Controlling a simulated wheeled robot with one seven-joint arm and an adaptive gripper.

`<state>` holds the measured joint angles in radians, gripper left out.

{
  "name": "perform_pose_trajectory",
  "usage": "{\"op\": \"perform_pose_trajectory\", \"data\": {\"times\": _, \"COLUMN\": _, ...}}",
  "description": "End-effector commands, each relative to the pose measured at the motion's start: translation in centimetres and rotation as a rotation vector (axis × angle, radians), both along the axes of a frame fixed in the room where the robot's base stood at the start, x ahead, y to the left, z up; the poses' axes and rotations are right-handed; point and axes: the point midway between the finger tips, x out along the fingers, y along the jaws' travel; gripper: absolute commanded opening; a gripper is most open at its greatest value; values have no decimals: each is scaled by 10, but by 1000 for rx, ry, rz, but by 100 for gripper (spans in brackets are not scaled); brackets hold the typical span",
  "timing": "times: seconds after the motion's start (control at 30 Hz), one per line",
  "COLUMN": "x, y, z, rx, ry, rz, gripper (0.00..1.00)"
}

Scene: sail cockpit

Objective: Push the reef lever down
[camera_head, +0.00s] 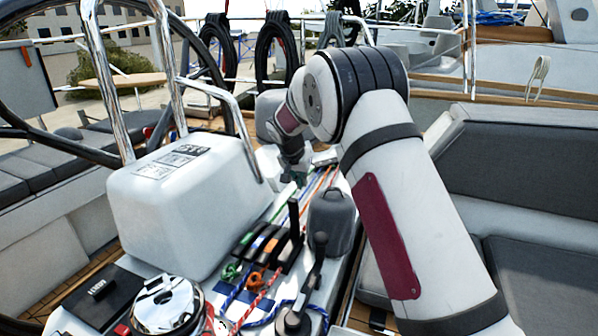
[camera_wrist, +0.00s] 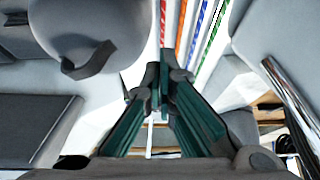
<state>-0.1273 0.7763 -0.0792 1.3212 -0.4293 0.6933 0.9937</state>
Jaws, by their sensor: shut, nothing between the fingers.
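I cannot read a label that marks the reef lever, but the upright black one stands out. My gripper (camera_head: 299,179) is beyond the clutches, over the coloured ropes, pointing down. In the wrist view its green fingers (camera_wrist: 161,88) are closed together with nothing between them. The upright lever cannot be made out in the wrist view.
A grey covered winch (camera_head: 330,218) stands right of the lever; its cover also shows in the wrist view (camera_wrist: 85,25). A white box (camera_head: 185,205) with chrome rails is to the left. A chrome winch (camera_head: 166,306) and a winch handle (camera_head: 316,275) are nearer. Coloured ropes (camera_wrist: 200,35) run along the console.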

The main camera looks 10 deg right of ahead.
Motion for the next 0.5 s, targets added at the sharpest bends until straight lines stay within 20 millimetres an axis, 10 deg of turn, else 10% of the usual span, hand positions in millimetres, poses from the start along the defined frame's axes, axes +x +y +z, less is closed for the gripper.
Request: {"op": "perform_pose_trajectory", "data": {"times": 0.5, "x": -29, "y": 21, "z": -15, "rx": -1, "ry": -1, "rz": 0, "gripper": 0}}
